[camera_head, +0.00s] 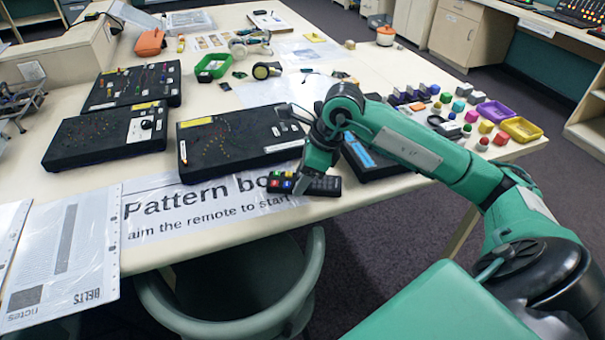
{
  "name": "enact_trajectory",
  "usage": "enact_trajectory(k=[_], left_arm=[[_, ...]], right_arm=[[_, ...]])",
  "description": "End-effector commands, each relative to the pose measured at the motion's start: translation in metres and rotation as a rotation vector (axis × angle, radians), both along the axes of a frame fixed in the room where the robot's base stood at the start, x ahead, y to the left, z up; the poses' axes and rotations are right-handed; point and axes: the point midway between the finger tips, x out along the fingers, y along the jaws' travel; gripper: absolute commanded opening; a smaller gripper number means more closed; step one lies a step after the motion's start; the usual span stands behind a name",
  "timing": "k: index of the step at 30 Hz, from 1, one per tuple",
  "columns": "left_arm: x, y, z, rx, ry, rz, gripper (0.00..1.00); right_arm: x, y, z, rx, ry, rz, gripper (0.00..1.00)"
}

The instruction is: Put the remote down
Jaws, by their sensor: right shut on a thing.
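The remote (325,186) is a black handset with coloured buttons at its left end. It lies level at the front edge of the table, over the right end of the sign that reads "Pattern bo..., aim the remote to start" (160,222). My right gripper (302,187) points down and is shut on the remote near its coloured buttons. I cannot tell whether the remote touches the table. My left gripper is not in view.
Black pattern boards (106,135) stand behind the sign. Several small coloured blocks and balls, with a purple tray (495,111) and a yellow tray (521,130), stand at the right. A chair (238,290) is tucked at the front edge. The sign's left part is clear.

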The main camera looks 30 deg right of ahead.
Motion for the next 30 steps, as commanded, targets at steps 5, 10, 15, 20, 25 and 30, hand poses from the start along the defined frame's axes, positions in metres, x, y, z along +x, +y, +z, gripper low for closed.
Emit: enact_trajectory(k=[5, 10, 15, 20, 25, 30], left_arm=[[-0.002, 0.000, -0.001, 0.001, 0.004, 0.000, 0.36], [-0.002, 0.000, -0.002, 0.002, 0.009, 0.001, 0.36], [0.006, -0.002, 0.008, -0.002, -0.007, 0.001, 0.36], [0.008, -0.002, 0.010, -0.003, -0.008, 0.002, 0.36], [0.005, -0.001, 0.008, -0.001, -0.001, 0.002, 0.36], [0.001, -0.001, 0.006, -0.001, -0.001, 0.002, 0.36]], right_arm=[[0.000, 0.000, 0.001, 0.000, -0.001, 0.000, 0.26], [0.000, 0.000, -0.001, 0.000, -0.001, 0.000, 0.26], [0.000, 0.000, -0.002, 0.000, -0.001, 0.000, 0.56], [0.000, 0.000, -0.002, 0.000, -0.001, 0.000, 0.74], [0.000, 0.000, -0.002, 0.000, -0.001, 0.000, 0.74], [0.000, 0.000, 0.001, 0.000, -0.001, 0.000, 0.74]])
